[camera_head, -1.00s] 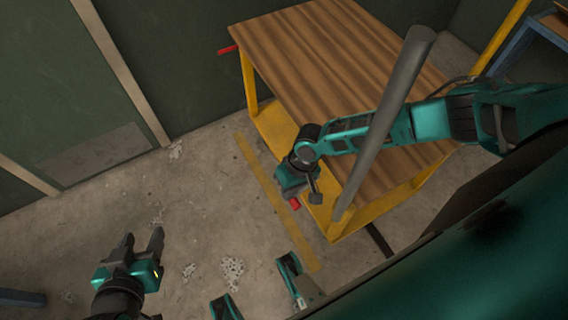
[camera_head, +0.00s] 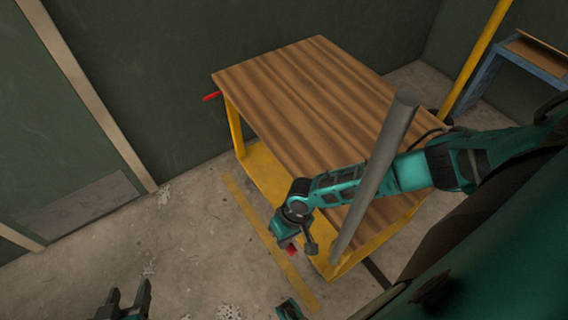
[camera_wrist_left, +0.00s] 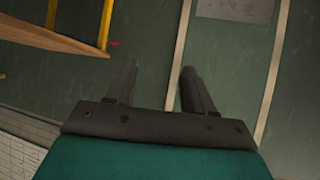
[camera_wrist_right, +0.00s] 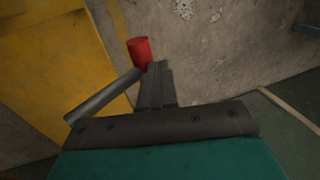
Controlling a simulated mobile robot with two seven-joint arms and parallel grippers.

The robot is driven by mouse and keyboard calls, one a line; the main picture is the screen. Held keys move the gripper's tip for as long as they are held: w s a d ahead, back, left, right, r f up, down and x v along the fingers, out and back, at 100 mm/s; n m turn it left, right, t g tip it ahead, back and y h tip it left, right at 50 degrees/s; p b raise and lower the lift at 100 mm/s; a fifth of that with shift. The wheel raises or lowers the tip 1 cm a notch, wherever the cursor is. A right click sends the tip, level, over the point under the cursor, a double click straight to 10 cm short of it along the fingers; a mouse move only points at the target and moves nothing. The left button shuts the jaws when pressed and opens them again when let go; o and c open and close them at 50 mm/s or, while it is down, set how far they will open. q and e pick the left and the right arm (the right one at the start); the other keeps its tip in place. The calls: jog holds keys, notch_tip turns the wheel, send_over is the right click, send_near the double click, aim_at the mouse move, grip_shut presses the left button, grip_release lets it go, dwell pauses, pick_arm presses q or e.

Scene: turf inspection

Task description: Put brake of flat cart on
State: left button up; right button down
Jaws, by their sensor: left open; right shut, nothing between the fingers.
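The flat cart (camera_head: 310,85) has a wooden top on a yellow frame, with a grey bar (camera_head: 375,175) rising at its near end. One red piece (camera_head: 211,96) sticks out at its far left. Another red piece (camera_head: 291,250) is low at the near corner, partly hidden by my right gripper (camera_head: 284,240). In the right wrist view this red cylinder (camera_wrist_right: 139,50) is beside the end of a grey rod (camera_wrist_right: 105,97). My right gripper (camera_wrist_right: 160,72) is shut and empty, its tips close below the cylinder; contact is unclear. My left gripper (camera_head: 128,290) is open and empty, left of the cart.
A yellow line (camera_head: 262,235) runs along the concrete floor beside the cart. A green wall with a door (camera_head: 60,150) is at the left. A blue-framed table (camera_head: 515,60) stands at the back right. The floor left of the cart is clear.

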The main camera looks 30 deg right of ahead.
jog(key=shift+s+f, duration=0.15)
jog(key=shift+r, duration=0.2)
jog(key=p+v, duration=0.2)
jog(key=v, duration=0.2)
jog(key=shift+d+r, duration=0.1)
jog(key=shift+r, duration=0.25)
pick_arm(q)
jog(key=shift+s+a+r+y+p, duration=0.2)
jog(key=shift+a+r+p, duration=0.3)
jog(key=shift+p, duration=0.15)
jog(key=shift+s+a+r+y+p, duration=0.2)
jog(key=shift+a+r+p, duration=0.2)
jog(key=shift+a+p, duration=0.15)
pick_arm(e)
jog(key=v, duration=0.8)
